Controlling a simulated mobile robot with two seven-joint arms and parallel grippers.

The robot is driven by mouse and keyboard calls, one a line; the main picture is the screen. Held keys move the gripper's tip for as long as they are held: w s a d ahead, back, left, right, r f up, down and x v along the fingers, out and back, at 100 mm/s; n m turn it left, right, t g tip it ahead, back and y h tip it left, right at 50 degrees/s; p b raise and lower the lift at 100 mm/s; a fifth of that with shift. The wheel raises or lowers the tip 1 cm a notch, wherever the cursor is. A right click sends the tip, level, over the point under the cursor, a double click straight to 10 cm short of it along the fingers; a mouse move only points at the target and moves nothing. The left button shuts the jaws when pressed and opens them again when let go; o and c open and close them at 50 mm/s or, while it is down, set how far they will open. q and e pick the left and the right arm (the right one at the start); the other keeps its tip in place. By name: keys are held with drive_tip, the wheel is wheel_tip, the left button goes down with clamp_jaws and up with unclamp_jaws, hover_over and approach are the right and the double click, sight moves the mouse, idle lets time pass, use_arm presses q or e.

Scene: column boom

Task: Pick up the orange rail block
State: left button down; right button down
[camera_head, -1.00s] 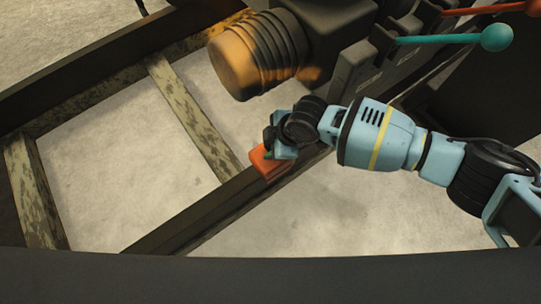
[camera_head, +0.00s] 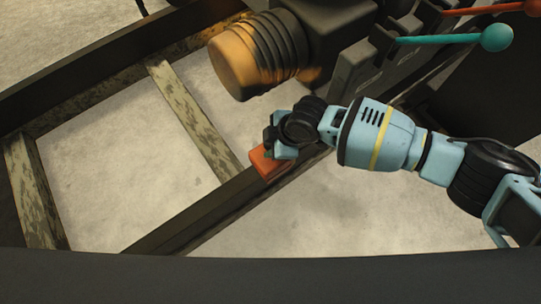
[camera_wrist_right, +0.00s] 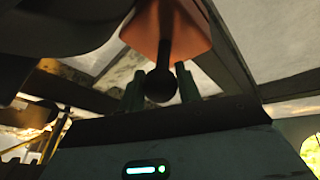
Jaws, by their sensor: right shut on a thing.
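The orange rail block (camera_head: 266,164) is at the dark frame rail, below the ribbed orange-and-black cylinder in the head view. My right gripper (camera_head: 279,150) is right over it and covers its upper right part. In the right wrist view, the block (camera_wrist_right: 166,24) is at the top, with a dark round knob (camera_wrist_right: 160,86) on its near side. The right gripper's two fingers (camera_wrist_right: 160,92) are shut on the block by this knob. Whether the block touches the rail is hard to tell. My left gripper is not in view.
The dark rail (camera_head: 205,212) runs diagonally under the block. A worn crossbar (camera_head: 190,115) meets it at the left. The ribbed cylinder (camera_head: 240,62) and a teal-knobbed lever (camera_head: 470,39) are above the arm. Open pale floor (camera_head: 120,160) shows between the bars.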

idle(0.4)
drive_tip(key=shift+r, duration=0.1)
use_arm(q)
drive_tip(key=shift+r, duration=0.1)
use_arm(e)
drive_tip(key=shift+r, duration=0.1)
